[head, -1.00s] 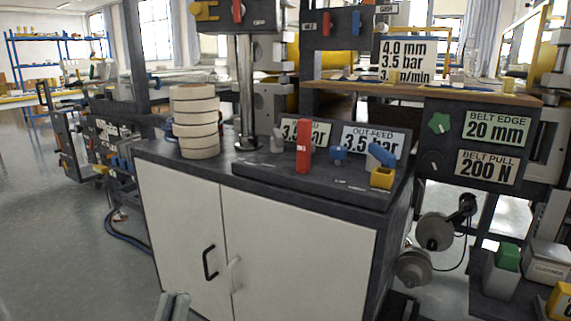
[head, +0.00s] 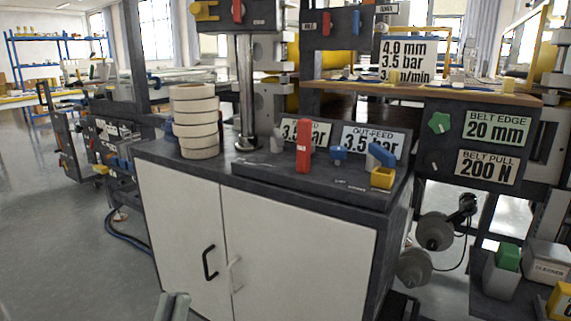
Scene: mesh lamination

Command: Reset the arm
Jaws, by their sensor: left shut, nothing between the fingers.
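My left gripper (head: 172,307) shows at the bottom edge of the head view, in front of the cabinet's white doors. Only its fingertip end is in the picture. It is shut and empty, and appears apart from the cabinet. The rest of my left arm is out of the picture. My right gripper is not in view.
A white-doored cabinet (head: 290,247) stands ahead with a dark top. On it are a stack of tape rolls (head: 196,121), a red lever (head: 303,146) and a yellow block (head: 382,177). Grey rollers (head: 434,231) hang at right. Open floor (head: 66,240) lies left.

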